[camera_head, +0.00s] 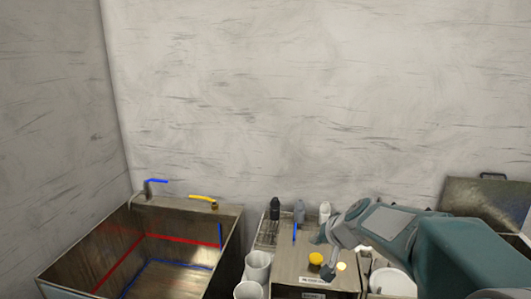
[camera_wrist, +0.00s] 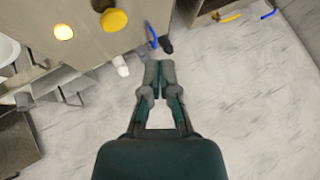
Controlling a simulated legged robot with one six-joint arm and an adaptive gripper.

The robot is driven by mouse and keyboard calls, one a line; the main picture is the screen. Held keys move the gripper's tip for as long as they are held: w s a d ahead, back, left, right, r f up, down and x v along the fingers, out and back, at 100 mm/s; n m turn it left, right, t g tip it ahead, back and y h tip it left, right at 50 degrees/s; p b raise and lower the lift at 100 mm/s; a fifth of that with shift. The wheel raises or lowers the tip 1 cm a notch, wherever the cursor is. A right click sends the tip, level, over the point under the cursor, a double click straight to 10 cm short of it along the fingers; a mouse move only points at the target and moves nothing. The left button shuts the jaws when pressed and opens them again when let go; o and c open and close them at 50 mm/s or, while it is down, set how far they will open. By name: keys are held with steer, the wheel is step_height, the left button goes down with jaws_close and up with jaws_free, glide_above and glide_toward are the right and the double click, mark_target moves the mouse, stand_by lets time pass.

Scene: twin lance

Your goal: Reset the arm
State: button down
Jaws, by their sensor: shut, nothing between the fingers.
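My gripper (camera_wrist: 159,68) points away from the camera in the wrist view, its two fingers together with nothing between them. In the head view my gripper (camera_head: 332,245) hangs at the end of my bent teal arm, which reaches in from the lower right. It appears over or in front of the counter cabinet (camera_head: 290,272), near a yellow round knob (camera_head: 316,258). Its exact height above the counter is hard to tell. In the wrist view the yellow knob (camera_wrist: 114,19) lies up and left of the fingers, apart from them.
A metal sink (camera_head: 75,252) with red and blue lines stands at left, with blue (camera_head: 156,181) and yellow (camera_head: 202,197) handles behind. Dark (camera_head: 275,209), grey (camera_head: 299,211) and white (camera_head: 325,211) bottles stand by the wall. White cups (camera_head: 257,266) stand beside the cabinet. A white plate (camera_head: 393,282) lies right.

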steer(key=s+d+r+n+g+h, duration=0.1)
steer(key=s+h, duration=0.3)
steer(key=s, duration=2.4)
steer(key=shift+s+d+r+n+g, duration=0.2)
steer(key=shift+d+n+g, duration=0.3)
steer(key=shift+n, duration=0.4)
